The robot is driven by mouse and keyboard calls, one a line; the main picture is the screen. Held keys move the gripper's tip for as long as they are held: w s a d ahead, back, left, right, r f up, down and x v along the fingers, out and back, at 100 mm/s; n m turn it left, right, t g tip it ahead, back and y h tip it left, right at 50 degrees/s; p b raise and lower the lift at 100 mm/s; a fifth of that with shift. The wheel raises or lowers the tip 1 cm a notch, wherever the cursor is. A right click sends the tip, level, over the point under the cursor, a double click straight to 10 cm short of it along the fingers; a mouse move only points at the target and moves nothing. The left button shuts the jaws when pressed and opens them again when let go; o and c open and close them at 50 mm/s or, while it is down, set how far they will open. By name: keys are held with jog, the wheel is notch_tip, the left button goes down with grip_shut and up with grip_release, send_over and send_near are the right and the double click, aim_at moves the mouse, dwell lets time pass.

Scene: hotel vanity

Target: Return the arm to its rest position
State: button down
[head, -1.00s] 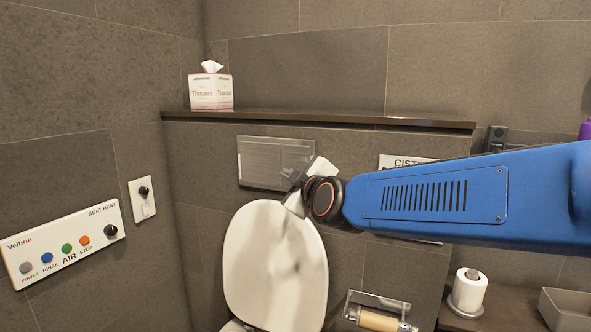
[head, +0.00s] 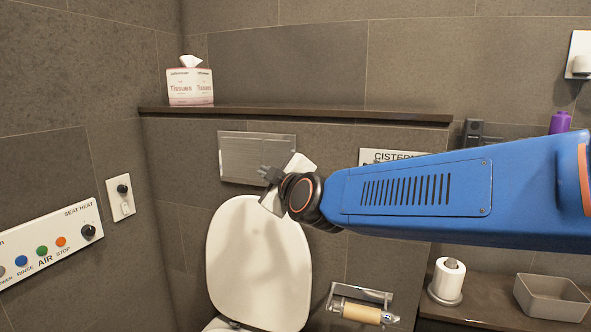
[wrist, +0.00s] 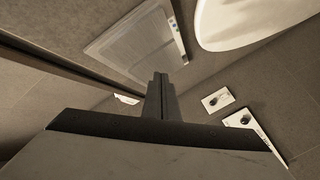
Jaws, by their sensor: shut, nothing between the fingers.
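My blue arm reaches in from the right in the head view. My gripper (head: 268,173) is at its left end, in front of the wall and just above the raised toilet lid (head: 260,262). In the wrist view my gripper (wrist: 161,82) shows as two dark fingers closed together with nothing between them. The metal flush plate (head: 245,158) is on the wall behind the gripper, and it also shows in the wrist view (wrist: 130,45).
A tissue box (head: 190,87) stands on the ledge (head: 290,113). A control panel (head: 50,243) and a switch plate (head: 121,198) are on the left wall. A roll holder (head: 360,305), a toilet roll (head: 447,281) and a grey tray (head: 552,297) are at lower right.

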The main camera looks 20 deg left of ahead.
jog(key=s+d+f+m+g+h, duration=0.1)
jog(key=s+d+f+m+h, duration=0.2)
jog(key=d, duration=0.8)
jog(key=s+d+f+m+g+h, duration=0.15)
jog(key=d+f, duration=0.35)
jog(key=d, duration=0.6)
jog(key=s+d+f+m+g+h, duration=0.15)
jog(key=d+f+m, duration=0.25)
jog(key=d, duration=0.7)
jog(key=s+d+f+m+g+h, duration=0.2)
jog(key=s+d+f+m, duration=0.2)
jog(key=s+d+f, duration=0.3)
jog(key=s+d+f+m+g+h, duration=0.2)
jog(key=s+d+f+m, duration=0.3)
jog(key=s+d, duration=0.9)
notch_tip(320, 180, down, 3)
jog(key=shift+s+h, duration=0.35)
jog(key=shift+h, duration=0.25)
jog(key=c, duration=2.4)
grip_release()
jog(key=shift+m, duration=0.25)
jog(key=shift+c, duration=0.2)
